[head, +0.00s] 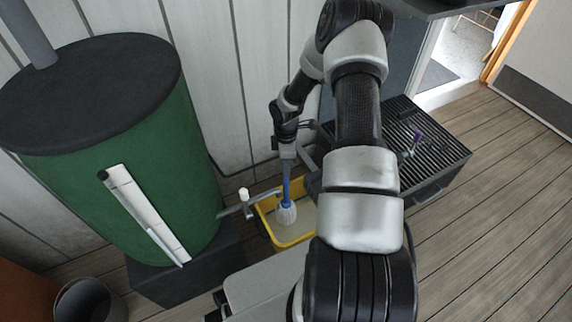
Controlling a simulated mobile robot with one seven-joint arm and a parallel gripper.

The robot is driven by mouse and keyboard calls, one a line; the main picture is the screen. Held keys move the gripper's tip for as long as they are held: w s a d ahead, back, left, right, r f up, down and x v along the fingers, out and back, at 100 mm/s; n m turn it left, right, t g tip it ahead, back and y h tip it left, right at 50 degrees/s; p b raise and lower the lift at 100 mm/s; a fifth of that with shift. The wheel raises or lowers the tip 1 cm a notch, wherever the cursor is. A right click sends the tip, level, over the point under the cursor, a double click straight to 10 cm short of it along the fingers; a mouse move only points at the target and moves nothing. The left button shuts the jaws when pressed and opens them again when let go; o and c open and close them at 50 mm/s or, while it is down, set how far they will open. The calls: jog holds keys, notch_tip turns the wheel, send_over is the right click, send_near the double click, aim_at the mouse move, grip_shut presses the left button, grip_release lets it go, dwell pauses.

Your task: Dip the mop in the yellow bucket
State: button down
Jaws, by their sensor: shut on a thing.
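The yellow bucket (267,222) stands low beside the dark base of the green tank, with its rim and pale inside partly visible. The mop has a blue handle (287,190) and a whitish head (287,213). The mop hangs about upright, and its head shows within the bucket's outline. I cannot tell if it touches the bottom or any liquid. My gripper (287,168) is shut on the mop's handle above the bucket. My arm hides the bucket's right part.
A green tank (150,150) with a black lid and a white gauge strip stands at the left. A tap (244,196) sticks out towards the bucket. A black slatted unit (440,150) stands at the right. A dark bin (88,300) is at lower left. Plank floor is clear at right.

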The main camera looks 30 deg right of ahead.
aim_at(286, 193)
jog(key=shift+f+b, duration=0.7)
jog(key=shift+f, duration=7.7)
